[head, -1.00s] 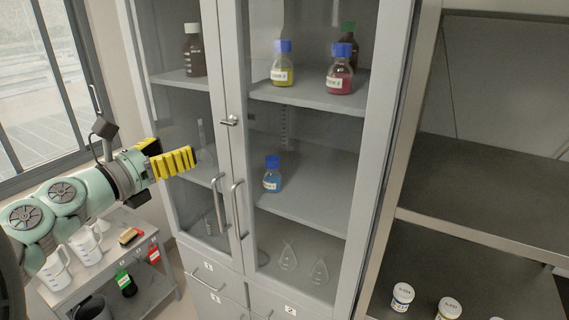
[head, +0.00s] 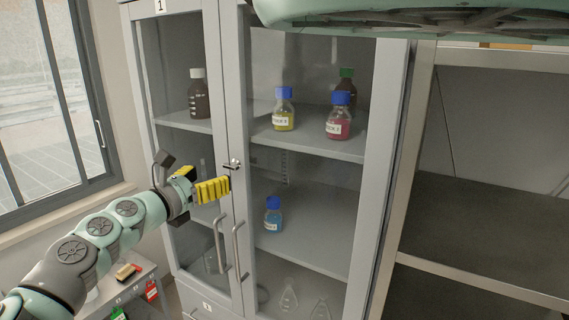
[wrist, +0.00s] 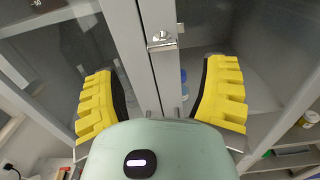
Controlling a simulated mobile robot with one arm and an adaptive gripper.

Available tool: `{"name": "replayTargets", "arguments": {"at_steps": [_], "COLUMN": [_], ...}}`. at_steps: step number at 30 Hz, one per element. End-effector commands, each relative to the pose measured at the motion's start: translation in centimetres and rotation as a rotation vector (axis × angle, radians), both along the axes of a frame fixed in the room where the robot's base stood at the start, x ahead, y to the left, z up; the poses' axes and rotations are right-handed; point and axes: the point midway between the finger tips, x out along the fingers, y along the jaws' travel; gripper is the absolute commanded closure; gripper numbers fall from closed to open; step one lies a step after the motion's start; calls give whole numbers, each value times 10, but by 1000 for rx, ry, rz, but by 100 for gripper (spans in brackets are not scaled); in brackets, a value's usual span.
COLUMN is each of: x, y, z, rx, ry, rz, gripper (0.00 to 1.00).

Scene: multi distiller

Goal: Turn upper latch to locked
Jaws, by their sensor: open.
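The upper latch (head: 232,164) is a small metal piece at the seam between the two glass cabinet doors, above the long handles. In the wrist view the latch (wrist: 161,41) lies ahead, centred between my fingers, with a round keyhole-like part and a flat bar below it. My gripper (head: 225,188) has yellow ribbed fingers and is close to the doors, just below and left of the latch in the head view. In the wrist view my gripper (wrist: 163,90) is wide open and empty, with the latch beyond the fingertips.
Two vertical door handles (head: 237,250) hang below the latch. Bottles, including a blue-liquid bottle (head: 273,214), stand behind the glass. An open shelf unit (head: 490,230) is at the right, a window (head: 75,100) at the left.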

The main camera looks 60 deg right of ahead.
Motion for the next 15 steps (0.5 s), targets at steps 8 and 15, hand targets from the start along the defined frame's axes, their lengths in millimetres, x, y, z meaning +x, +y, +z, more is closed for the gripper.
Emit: {"name": "replayTargets", "arguments": {"at_steps": [8,15], "x": [-1,1], "y": [-33,-55], "z": [2,2], "rx": [-2,-3], "ry": [2,2], "rz": [-10,-8], "gripper": [27,27]}}
